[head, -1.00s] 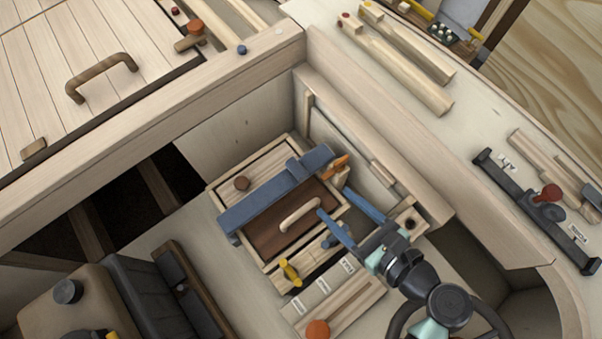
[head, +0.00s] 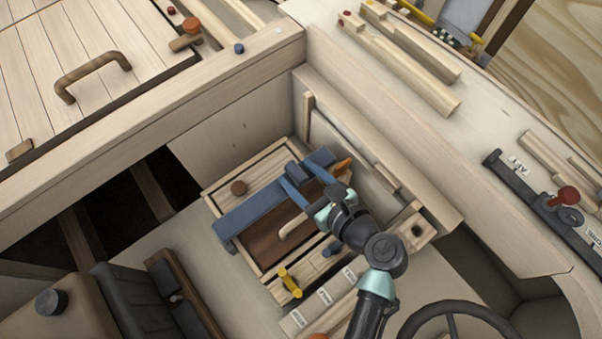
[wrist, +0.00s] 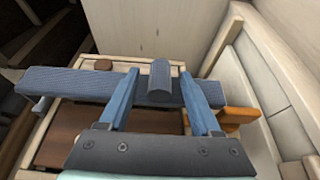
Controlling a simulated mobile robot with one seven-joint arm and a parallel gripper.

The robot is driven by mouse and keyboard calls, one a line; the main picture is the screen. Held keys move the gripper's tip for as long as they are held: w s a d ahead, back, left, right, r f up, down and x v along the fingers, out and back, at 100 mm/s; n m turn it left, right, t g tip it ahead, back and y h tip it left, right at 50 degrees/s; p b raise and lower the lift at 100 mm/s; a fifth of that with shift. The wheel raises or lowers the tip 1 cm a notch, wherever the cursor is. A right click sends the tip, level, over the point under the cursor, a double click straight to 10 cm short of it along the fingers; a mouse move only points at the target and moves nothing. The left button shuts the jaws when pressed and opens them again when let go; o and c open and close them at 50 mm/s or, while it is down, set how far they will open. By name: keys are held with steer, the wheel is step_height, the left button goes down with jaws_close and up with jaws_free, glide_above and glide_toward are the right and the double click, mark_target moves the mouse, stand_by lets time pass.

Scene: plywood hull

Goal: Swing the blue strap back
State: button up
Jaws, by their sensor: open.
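The blue strap (head: 252,213) lies across a wooden box lid with a dark brown panel (head: 268,245). It also spans the wrist view (wrist: 75,85) from left to right. A raised darker blue block (wrist: 160,82) sits on the strap, and an orange tab (wrist: 240,116) shows near its right end. My gripper (head: 295,187) is over the right part of the strap. In the wrist view my gripper (wrist: 156,88) is open, its blue fingers on either side of the raised block, with gaps between. Whether the fingers touch the strap is unclear.
A light handle (head: 294,226) rises from the brown panel. A yellow latch (head: 289,282) stands at the box's front. A pale wall closes the right side. A steering wheel (head: 455,312) is at lower right, and a dark seat (head: 130,300) at lower left.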

jaws_close()
stand_by(1.4)
